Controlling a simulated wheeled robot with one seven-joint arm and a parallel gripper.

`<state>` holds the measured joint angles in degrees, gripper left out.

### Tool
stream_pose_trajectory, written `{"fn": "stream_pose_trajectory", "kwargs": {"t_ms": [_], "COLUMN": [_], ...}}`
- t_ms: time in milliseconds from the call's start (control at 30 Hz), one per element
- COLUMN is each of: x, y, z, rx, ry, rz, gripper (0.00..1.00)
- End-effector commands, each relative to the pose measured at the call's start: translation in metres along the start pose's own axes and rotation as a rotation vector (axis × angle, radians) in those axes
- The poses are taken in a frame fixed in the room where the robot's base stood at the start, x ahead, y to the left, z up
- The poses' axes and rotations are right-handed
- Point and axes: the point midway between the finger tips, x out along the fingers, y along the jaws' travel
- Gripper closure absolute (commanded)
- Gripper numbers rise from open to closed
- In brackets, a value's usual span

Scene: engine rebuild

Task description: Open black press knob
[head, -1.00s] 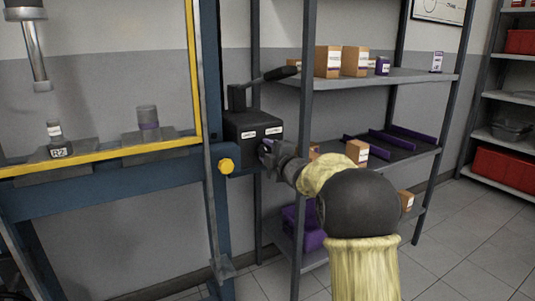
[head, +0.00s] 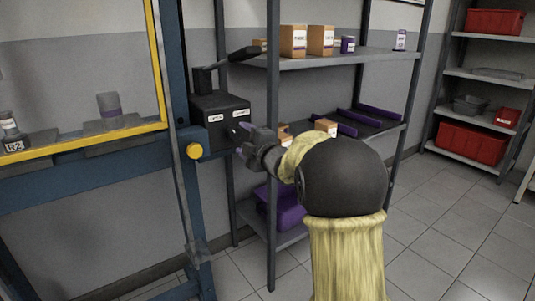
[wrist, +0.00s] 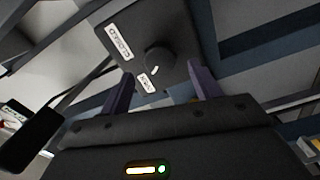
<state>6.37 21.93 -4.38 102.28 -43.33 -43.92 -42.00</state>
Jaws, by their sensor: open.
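The black press knob (wrist: 160,60) is round and dark with a white mark. It sits on the face of a black control box (wrist: 180,25) with labels "CLOSED" (wrist: 119,42) and "OPEN" (wrist: 147,84). The mark points down toward the "OPEN" side in the wrist view. In the head view the black box (head: 212,106) is mounted beside the blue press frame; I cannot make out the knob clearly there. My gripper (head: 244,140) is open just in front of the box's lower right. In the wrist view its purple fingers (wrist: 160,88) stand apart, either side of the knob's line, with nothing between them.
A black lever (head: 232,62) rises from the box top. A yellow round button (head: 194,151) is on the blue press frame (head: 90,172). A grey shelf (head: 330,58) with small boxes stands close right of the gripper. Open floor (head: 450,235) lies to the right.

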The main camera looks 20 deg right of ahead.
Motion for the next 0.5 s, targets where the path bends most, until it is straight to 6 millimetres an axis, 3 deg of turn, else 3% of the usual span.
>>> {"fn": "stream_pose_trajectory", "kwargs": {"t_ms": [500], "x": [-0.099], "y": [0.001], "z": [0.001], "rx": [0.002], "ry": [-0.004], "rz": [0.000], "gripper": [0.37]}}
